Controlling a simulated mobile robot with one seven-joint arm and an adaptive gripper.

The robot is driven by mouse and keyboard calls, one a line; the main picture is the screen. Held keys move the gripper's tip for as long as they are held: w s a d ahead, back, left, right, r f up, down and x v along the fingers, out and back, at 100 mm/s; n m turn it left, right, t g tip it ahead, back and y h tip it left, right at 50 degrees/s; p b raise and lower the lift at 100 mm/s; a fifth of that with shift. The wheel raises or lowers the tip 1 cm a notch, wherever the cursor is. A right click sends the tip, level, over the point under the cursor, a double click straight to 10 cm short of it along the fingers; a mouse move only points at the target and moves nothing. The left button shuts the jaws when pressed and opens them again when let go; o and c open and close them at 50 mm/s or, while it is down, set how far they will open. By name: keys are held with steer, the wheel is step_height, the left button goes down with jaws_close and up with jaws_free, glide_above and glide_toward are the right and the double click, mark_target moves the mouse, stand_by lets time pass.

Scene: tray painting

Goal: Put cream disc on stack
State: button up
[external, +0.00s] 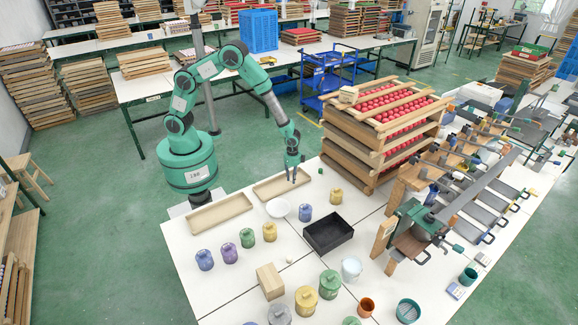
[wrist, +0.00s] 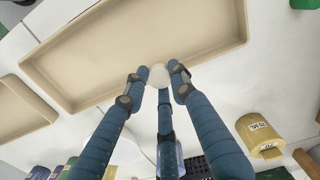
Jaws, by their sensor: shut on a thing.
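My gripper (external: 293,178) is over the inner area of a shallow beige tray (external: 262,194) on the white table. In the wrist view, my gripper (wrist: 159,82) has its blue fingers closed around a small cream disc (wrist: 158,75), with the beige tray (wrist: 60,95) below and beyond it. The disc is too small to make out in the external view. A tall stack of wooden trays (external: 365,158) filled with red round pieces stands right of my gripper. I cannot tell whether a stack of discs is anywhere in view.
A second beige tray (external: 220,214) lies to the left. A white bowl (external: 278,208), a blue jar (external: 305,213), a yellow jar (external: 336,195) and a black crate (external: 328,234) stand close by. Several more jars and a wooden block (external: 270,281) are nearer the front.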

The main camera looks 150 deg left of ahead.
steer(key=w+a+r+p, duration=0.2)
steer(key=a+r+p, duration=0.3)
steer(key=r, duration=1.1)
steer(key=w+a+r+m+p, duration=0.1)
steer(key=a+r+p, duration=0.5)
steer(key=r, duration=1)
steer(key=w+a+r+p, duration=0.3)
steer(key=a+r, duration=0.6)
steer(key=r, duration=0.7)
steer(key=p, duration=0.2)
steer(key=shift+w+a+m+p, duration=0.15)
steer(key=shift+m+p, duration=0.15)
steer(key=p, duration=0.4)
glide_above(361, 115)
steer(key=shift+s+a+f, duration=0.2)
steer(key=shift+f, duration=0.5)
steer(key=shift+f+p, duration=0.55)
steer(key=shift+f, duration=1.2)
steer(key=shift+f, duration=0.15)
steer(key=o, duration=0.8)
steer(key=shift+c, duration=0.2)
